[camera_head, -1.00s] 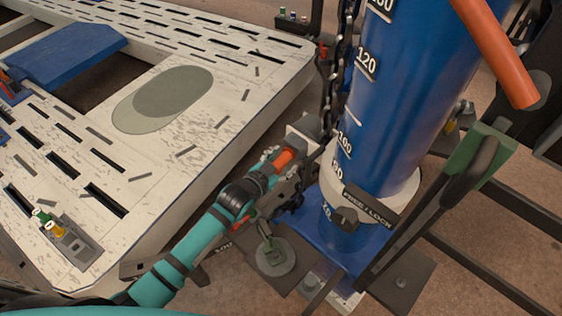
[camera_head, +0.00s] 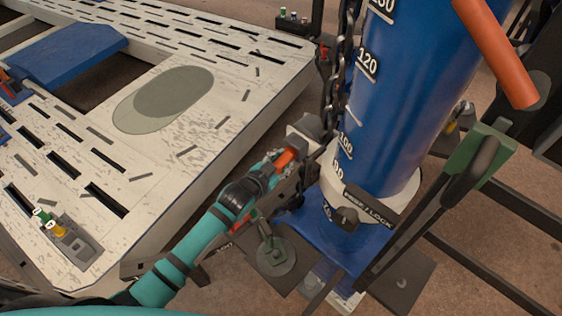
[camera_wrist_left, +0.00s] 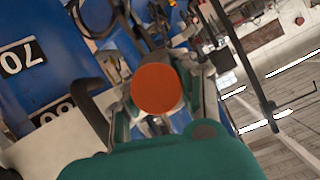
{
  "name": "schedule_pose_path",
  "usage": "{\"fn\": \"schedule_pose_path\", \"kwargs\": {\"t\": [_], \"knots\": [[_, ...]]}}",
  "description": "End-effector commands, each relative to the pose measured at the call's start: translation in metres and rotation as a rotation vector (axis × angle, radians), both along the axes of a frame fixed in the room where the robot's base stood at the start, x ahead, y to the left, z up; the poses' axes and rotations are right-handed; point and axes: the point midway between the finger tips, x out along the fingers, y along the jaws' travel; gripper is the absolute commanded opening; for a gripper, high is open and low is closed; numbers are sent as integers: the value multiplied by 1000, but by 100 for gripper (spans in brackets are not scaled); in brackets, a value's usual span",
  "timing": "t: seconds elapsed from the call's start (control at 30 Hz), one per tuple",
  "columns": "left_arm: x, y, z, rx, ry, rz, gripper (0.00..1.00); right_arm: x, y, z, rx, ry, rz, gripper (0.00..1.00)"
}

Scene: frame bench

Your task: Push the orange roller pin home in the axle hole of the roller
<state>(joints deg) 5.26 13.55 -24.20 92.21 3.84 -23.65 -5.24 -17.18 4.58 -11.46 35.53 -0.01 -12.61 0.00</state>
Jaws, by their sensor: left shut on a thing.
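The orange roller pin (camera_head: 285,160) is in the jaws of my left gripper (camera_head: 290,168), beside the foot of the blue column. In the left wrist view the round orange end of the roller pin (camera_wrist_left: 158,89) faces the camera between the two fingers of my left gripper (camera_wrist_left: 160,105). My left gripper is shut on the pin. The far end of the pin points at a grey block (camera_head: 303,133) beside the chain, which may be the roller. The axle hole is hidden, so I cannot tell how deep the pin sits. My right gripper is not in view.
The blue column (camera_head: 405,90) with white scale marks stands close to the right of my gripper. A dark chain (camera_head: 337,75) hangs along it. A perforated white bench (camera_head: 215,130) lies to the left. A black lever (camera_head: 430,215) and an orange bar (camera_head: 497,50) are at the right.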

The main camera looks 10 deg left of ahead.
Motion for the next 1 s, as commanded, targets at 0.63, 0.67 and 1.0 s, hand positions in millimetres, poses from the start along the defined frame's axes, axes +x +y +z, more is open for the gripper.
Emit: {"fn": "schedule_pose_path", "kwargs": {"t": [0.63,0.67,1.0], "knots": [[-9,3,4,-2,-2,0,55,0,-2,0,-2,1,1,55],[-13,4,6,-2,-2,0,55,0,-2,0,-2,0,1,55],[-75,25,31,-1,-1,-2,55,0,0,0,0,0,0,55]]}}
